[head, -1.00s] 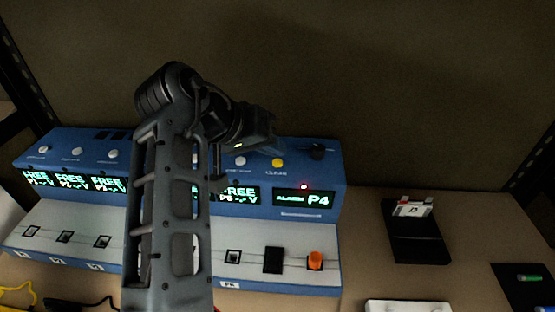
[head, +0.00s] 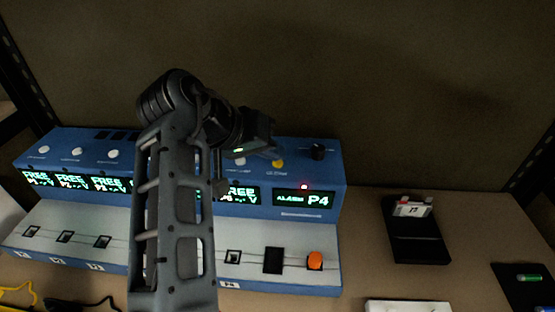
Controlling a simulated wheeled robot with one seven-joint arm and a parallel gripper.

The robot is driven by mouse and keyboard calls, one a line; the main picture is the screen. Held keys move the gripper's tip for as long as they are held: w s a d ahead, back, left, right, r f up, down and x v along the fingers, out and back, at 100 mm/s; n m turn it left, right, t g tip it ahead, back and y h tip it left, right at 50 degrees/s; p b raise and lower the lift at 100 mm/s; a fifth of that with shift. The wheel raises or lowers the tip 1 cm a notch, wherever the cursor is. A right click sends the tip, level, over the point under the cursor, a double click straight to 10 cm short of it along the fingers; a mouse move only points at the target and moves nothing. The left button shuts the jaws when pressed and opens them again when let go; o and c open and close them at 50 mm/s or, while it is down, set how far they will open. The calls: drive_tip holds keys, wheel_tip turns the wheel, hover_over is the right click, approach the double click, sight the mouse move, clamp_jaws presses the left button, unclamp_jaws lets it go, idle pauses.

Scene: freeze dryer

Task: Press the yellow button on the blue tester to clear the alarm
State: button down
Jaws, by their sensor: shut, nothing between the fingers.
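The blue tester (head: 325,232) stands on the table, with a row of displays along its front. Its right display (head: 304,199) reads "ALARM P4", and a small red light (head: 304,187) glows above it. The yellow button (head: 278,163) is on the top panel, partly covered from the left by my gripper. My gripper (head: 268,150) is above the top panel, close to the yellow button. I cannot tell from this angle whether it touches the button. The fingers are shut with nothing seen between them. My arm hides the middle of the tester.
A black knob (head: 318,152) stands right of the yellow button, and white buttons (head: 113,153) line the panel to the left. An orange knob (head: 315,260) is on the lower deck. A black holder (head: 418,240) stands to the right. Cables lie at the lower left.

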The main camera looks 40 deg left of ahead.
sight(273, 164)
drive_tip(key=shift+f, duration=0.15)
idle(0.4)
drive_tip(key=shift+r+p, duration=0.6)
drive_tip(key=shift+p, duration=0.05)
wheel_tip(273, 164, up, 6)
drive_tip(key=p, duration=0.5)
idle(1.0)
